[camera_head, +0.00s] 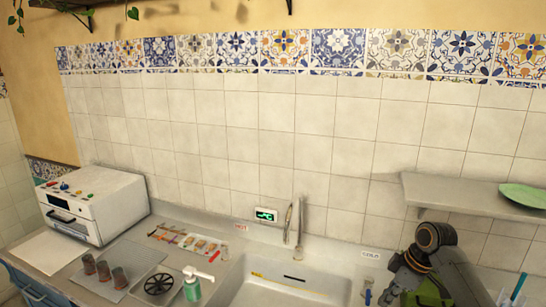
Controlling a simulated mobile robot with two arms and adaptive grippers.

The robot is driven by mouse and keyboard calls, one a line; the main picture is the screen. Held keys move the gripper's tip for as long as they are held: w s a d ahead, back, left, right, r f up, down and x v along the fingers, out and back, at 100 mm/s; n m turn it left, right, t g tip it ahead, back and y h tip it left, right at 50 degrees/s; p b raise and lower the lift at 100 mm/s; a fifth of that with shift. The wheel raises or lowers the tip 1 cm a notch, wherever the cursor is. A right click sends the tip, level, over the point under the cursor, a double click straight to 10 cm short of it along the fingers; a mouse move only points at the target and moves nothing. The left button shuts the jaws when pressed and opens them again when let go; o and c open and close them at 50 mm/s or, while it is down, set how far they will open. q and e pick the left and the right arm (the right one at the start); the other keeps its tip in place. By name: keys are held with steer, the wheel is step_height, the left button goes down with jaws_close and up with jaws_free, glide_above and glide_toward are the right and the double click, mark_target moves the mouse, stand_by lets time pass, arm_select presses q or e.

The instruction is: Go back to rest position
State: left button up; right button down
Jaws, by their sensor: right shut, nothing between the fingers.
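My right arm comes in at the lower right, with a dark wrist joint ringed in orange. My right gripper (398,288) is at the bottom edge, right of the sink (290,281), and is shut with nothing held. Its fingertips are hard to make out. A green surface shows between the arm parts; I cannot tell what it belongs to. My left gripper is not in view. No samovar or teapot can be made out.
A white oven-like box (97,203) stands at the left. Several brown glasses (104,270), a green soap bottle (191,287) and a black round burner (159,285) are on the counter. A shelf (450,195) with a green plate (523,196) juts from the wall above my right arm.

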steer(key=s+a+f+m+h, duration=0.1)
steer(key=s+a+f+m, duration=0.1)
steer(key=s+a+f, duration=0.45)
steer(key=s+a+f+m, duration=0.2)
steer(key=s+a+f, duration=0.1)
steer(key=s+f, duration=0.65)
steer(key=s+d+r+m+t+h, duration=0.1)
steer(key=s+r+m, duration=0.2)
steer(key=s, duration=0.6)
steer(key=s+r+m+t+h, duration=0.1)
steer(key=s+r+m, duration=0.15)
steer(key=s, duration=0.75)
step_height(320, 180, down, 36)
steer(key=s+g+b, duration=0.1)
steer(key=s+b, duration=0.1)
steer(key=b, duration=0.6)
arm_select(q)
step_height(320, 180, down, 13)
steer(key=b, duration=0.5)
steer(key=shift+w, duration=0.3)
arm_select(e)
steer(key=s+d+f+g, duration=0.1)
steer(key=s+d+f, duration=0.2)
steer(key=s+f, duration=1.3)
step_height(320, 180, down, 3)
steer(key=shift+d+f+g, duration=0.15)
steer(key=shift+g, duration=0.15)
steer(key=shift+s+m, duration=0.1)
steer(key=shift+m, duration=0.15)
